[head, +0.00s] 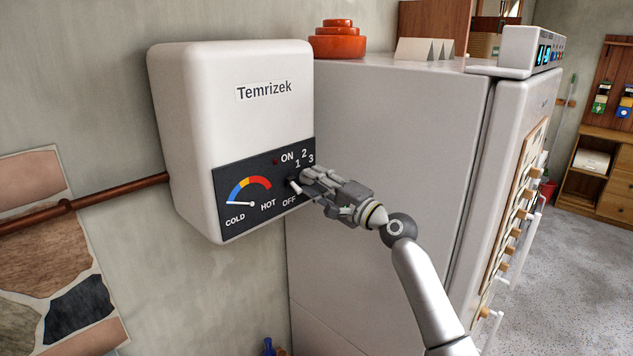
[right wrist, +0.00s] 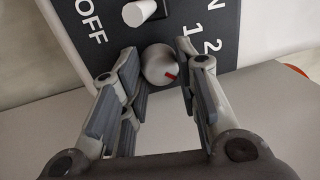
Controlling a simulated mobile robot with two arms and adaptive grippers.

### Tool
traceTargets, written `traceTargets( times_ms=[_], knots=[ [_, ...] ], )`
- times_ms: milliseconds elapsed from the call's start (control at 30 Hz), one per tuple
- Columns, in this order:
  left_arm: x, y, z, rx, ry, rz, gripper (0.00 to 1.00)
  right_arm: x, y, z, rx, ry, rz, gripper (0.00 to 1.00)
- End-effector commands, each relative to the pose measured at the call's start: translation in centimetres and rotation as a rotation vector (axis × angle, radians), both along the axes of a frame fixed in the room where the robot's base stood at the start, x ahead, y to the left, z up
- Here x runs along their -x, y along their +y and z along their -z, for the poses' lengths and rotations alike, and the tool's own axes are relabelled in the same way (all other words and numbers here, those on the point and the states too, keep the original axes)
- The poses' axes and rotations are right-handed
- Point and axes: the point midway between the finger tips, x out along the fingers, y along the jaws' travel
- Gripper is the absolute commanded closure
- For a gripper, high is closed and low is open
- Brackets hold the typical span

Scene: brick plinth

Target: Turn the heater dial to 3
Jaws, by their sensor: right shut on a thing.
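The white heater (head: 232,110), labelled Temrizek, hangs on the wall with a dark control panel (head: 240,172). In the head view my right gripper (head: 312,180) is at the panel's right side, below the numbers 1, 2 and 3, and covers the dial. The right wrist view shows the round grey dial (right wrist: 157,62) between the fingers of my right gripper, which is shut on it. Its red mark points toward the lower right. The number 3 is hidden there, so I cannot tell which number the mark meets. My left gripper is not in view.
A pale switch lever (head: 294,186) sits beside the gripper, between OFF and ON; it also shows in the right wrist view (right wrist: 138,12). A grey fridge-like cabinet (head: 385,150) stands close at the right. A copper pipe (head: 100,195) meets the heater's left side.

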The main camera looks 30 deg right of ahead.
Motion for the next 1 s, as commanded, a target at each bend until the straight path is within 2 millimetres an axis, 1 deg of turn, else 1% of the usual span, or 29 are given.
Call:
traceTargets(
  times_ms=[167,200,333,367,667,767,867,1000],
  knots=[
    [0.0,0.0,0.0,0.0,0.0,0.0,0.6,0.0,-0.1,0.0,-0.001,-0.002,0.002,0.95],
    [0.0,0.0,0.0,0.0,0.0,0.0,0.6,0.0,-0.1,0.0,-0.001,-0.002,0.002,0.67],
    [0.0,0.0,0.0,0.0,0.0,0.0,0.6,0.0,-0.1,0.0,-0.001,-0.001,0.002,0.5],
    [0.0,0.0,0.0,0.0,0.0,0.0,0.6,0.0,-0.1,0.0,-0.001,-0.001,0.002,0.48],
    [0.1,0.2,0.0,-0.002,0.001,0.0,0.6,0.0,0.0,0.0,0.001,0.0,0.001,0.48],
    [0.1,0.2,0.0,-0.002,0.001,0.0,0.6,0.4,-0.2,0.1,0.001,0.0,0.001,0.48],
    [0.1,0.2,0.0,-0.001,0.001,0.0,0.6,1.4,-0.6,0.3,0.002,-0.001,0.002,0.48],
    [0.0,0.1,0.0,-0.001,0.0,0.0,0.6,3.6,-1.4,0.7,0.003,0.001,0.003,0.48]
  ],
)
